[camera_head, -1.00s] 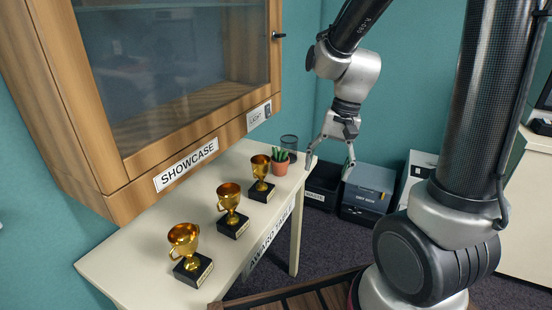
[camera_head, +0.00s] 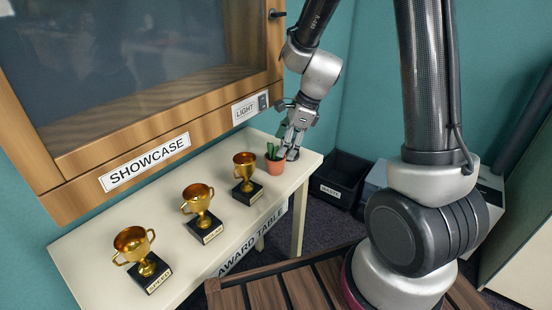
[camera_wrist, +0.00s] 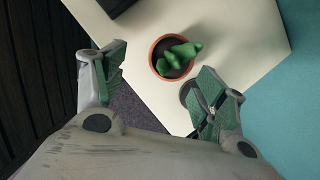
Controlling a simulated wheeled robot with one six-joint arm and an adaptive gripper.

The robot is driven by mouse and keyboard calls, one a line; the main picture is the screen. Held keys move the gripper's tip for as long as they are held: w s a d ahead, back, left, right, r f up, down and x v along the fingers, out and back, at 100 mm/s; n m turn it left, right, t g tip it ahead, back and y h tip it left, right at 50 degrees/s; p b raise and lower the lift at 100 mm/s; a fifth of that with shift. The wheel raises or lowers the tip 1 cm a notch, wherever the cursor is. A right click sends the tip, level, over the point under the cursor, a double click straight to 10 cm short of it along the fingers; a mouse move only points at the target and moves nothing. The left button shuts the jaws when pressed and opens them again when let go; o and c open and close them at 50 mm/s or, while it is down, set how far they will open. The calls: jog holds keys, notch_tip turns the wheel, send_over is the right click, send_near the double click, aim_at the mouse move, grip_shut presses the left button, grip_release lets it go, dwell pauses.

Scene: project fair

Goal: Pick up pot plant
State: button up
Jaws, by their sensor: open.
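The pot plant (camera_head: 275,159), a small green plant in a terracotta pot, stands upright near the right end of the award table (camera_head: 211,263). In the wrist view the pot plant (camera_wrist: 172,57) is seen from above, ahead of the gap between the fingers and closer to the right finger. My gripper (camera_head: 287,148) is at the pot plant in the head view, partly overlapping it. In the wrist view my gripper (camera_wrist: 160,95) has its fingers wide apart with nothing between them. I cannot tell whether a finger touches the pot.
Several gold trophies, including the nearest one (camera_head: 246,178), stand in a row left of the plant. A dark round object (camera_wrist: 186,93) is partly hidden by the right finger. The showcase (camera_head: 110,150) hangs above the table. A black bin (camera_head: 343,178) is on the floor at right.

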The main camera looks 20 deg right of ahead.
aim_at(275, 158)
jog(key=shift+w+r+m, duration=0.1)
jog(key=shift+w+m, duration=0.25)
jog(key=shift+m, duration=0.15)
jog(key=shift+w+m+t, duration=0.25)
jog(key=shift+m+t, duration=0.05)
jog(key=shift+m, duration=0.7)
jog(key=x, duration=0.7)
jog(key=shift+w+f, duration=0.15)
jog(key=shift+f, duration=0.25)
jog(key=c, duration=0.9)
